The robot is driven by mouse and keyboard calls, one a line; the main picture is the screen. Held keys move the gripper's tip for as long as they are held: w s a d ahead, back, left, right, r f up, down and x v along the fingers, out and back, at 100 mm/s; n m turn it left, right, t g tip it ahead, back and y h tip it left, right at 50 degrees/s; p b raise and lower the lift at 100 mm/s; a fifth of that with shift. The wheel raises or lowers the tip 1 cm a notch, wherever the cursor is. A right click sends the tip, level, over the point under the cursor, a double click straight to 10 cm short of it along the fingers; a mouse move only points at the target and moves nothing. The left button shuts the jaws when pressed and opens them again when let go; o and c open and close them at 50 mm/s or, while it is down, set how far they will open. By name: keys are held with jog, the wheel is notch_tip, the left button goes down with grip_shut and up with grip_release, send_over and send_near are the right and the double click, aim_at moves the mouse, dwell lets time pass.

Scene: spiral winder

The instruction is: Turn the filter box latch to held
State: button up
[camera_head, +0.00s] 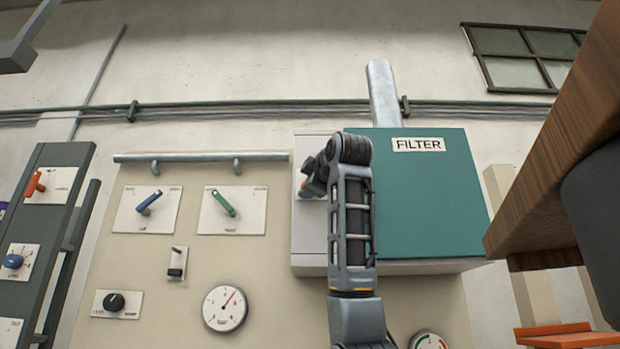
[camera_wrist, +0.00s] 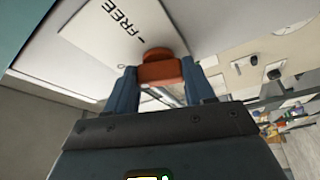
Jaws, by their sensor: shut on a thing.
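The filter box (camera_head: 425,200) is a teal and pale grey box with a FILTER label, mounted on the wall panel. Its latch plate carries the word FREE, seen in the wrist view (camera_wrist: 112,35). The orange-brown latch knob (camera_wrist: 160,68) stands out from that plate. My gripper (camera_wrist: 165,88) has its two blue-grey fingers around the knob and is shut on it. In the head view my gripper (camera_head: 312,180) is at the left side of the box, and my arm covers much of the latch. The HELD marking cannot be seen.
Left of the box, the beige panel has a blue lever (camera_head: 150,202), a green lever (camera_head: 224,203), a toggle switch (camera_head: 177,262), a black knob (camera_head: 114,301) and a dial gauge (camera_head: 225,308). A brown wooden piece (camera_head: 560,150) juts in at right.

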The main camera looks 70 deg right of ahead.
jog(key=n+y+p, duration=0.1)
jog(key=n+p, duration=0.1)
jog(key=n, duration=0.2)
jog(key=shift+r+g, duration=0.1)
jog(key=shift+g, duration=0.3)
dwell(0.4)
jog(key=o, duration=1)
jog(key=shift+o, duration=0.2)
jog(key=b+v, duration=0.2)
jog(key=v, duration=0.5)
jog(key=shift+s+a, duration=0.3)
